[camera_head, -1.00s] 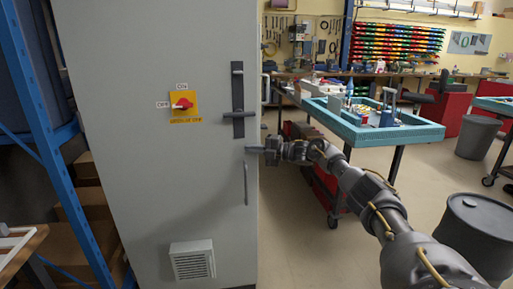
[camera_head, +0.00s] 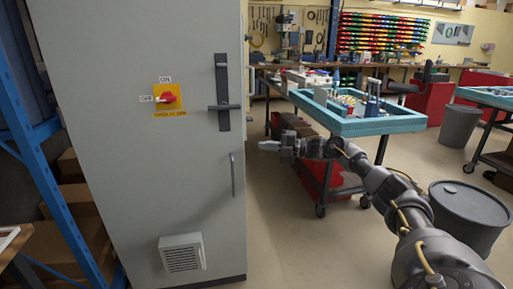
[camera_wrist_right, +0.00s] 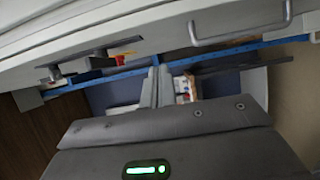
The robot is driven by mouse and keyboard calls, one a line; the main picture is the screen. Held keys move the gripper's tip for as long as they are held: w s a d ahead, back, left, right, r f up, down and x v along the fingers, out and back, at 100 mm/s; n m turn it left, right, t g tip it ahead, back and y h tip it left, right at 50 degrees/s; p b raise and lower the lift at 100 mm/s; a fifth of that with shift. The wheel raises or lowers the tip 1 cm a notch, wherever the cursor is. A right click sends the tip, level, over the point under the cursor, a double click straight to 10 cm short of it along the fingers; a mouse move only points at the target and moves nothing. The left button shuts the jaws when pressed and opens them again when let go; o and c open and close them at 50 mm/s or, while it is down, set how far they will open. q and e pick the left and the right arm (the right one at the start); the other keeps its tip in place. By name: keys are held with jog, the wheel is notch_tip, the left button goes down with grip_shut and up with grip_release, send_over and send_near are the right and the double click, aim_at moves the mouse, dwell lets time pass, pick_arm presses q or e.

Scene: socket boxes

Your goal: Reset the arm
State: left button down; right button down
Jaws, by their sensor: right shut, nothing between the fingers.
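My right arm (camera_head: 385,185) reaches in from the lower right in the head view. Its gripper (camera_head: 268,146) is shut and empty, pointing left, just to the right of the grey cabinet's edge. In the right wrist view the two fingers (camera_wrist_right: 154,88) are together in the middle of the picture. The grey cabinet (camera_head: 130,110) stands on the left, with a black handle (camera_head: 223,100) and a red and yellow rotary switch (camera_head: 168,98). The gripper is apart from the handle. My left gripper is not in view.
A teal-rimmed workbench (camera_head: 365,127) stands behind my right arm. A dark grey barrel (camera_head: 468,215) is at the right beside the arm. Blue shelving (camera_head: 48,180) is at the far left. Open floor (camera_head: 295,240) lies between cabinet and barrel.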

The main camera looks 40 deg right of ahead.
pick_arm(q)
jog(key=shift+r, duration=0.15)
pick_arm(e)
jog(key=shift+s+d, duration=0.2)
jog(key=shift+d, duration=0.05)
